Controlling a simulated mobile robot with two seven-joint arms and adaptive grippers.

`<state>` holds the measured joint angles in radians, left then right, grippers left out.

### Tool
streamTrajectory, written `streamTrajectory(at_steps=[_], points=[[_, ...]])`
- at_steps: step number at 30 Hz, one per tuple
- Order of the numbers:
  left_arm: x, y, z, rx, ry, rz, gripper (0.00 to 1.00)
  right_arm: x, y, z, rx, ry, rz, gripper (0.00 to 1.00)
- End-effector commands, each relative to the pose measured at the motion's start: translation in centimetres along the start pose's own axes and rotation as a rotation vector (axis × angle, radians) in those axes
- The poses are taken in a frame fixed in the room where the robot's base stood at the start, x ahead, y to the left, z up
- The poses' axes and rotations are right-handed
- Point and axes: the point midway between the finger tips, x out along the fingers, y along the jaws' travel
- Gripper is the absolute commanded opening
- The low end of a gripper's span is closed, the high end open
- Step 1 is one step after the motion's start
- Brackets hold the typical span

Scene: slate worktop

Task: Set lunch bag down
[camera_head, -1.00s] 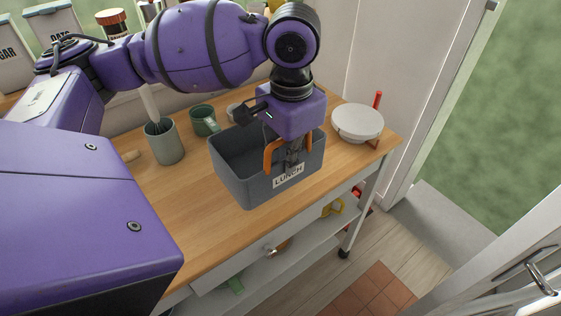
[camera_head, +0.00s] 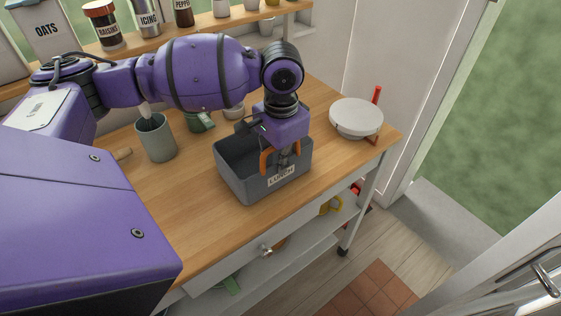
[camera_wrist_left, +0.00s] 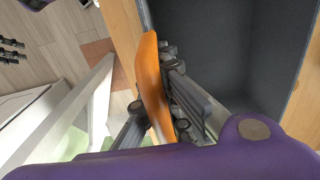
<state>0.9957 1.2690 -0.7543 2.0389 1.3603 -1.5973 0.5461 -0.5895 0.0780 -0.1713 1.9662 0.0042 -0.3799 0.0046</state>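The lunch bag (camera_head: 236,176) is a dark grey open-topped box with a white LUNCH label and an orange handle. It stands upright and appears to rest on the wooden worktop (camera_head: 200,215); its underside is hidden. My left gripper (camera_head: 284,167) is at its front wall, shut on the orange handle. In the left wrist view the handle (camera_wrist_left: 152,85) runs between the fingers, beside the bag's empty-looking dark interior (camera_wrist_left: 215,45). My right gripper is not in view.
A grey-green crock (camera_head: 158,143) and a green mug (camera_head: 198,122) stand left of and behind the bag. A white round lidded item (camera_head: 356,117) with a red handle is to its right. Jars line the back shelf (camera_head: 130,45). Worktop is clear at front left.

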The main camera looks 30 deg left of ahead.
Motion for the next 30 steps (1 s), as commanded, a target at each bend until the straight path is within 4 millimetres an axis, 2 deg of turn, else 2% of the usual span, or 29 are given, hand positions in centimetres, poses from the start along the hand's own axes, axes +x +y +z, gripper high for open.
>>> streamTrajectory(at_steps=[6, 10, 12, 22, 26, 30], points=[[0.1, 0.0, 0.0, 0.0, 0.002, -0.001, 0.0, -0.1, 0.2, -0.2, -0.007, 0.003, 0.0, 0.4], [0.2, 0.0, 0.0, 0.0, 0.001, 0.0, 0.18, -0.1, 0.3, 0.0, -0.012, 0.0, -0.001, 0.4], [0.2, 0.0, 0.0, 0.0, 0.001, 0.0, 0.23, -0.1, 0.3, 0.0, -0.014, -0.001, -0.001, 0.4], [0.0, 0.0, 0.0, 0.0, 0.0, -0.001, 0.23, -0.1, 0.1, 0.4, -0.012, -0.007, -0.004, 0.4], [-1.6, 0.0, -0.1, 0.0, 0.003, -0.001, 0.23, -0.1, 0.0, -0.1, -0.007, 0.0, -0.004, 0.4], [-4.7, -0.1, -0.1, -0.001, 0.007, -0.002, 0.23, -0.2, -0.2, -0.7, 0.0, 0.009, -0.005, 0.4]])
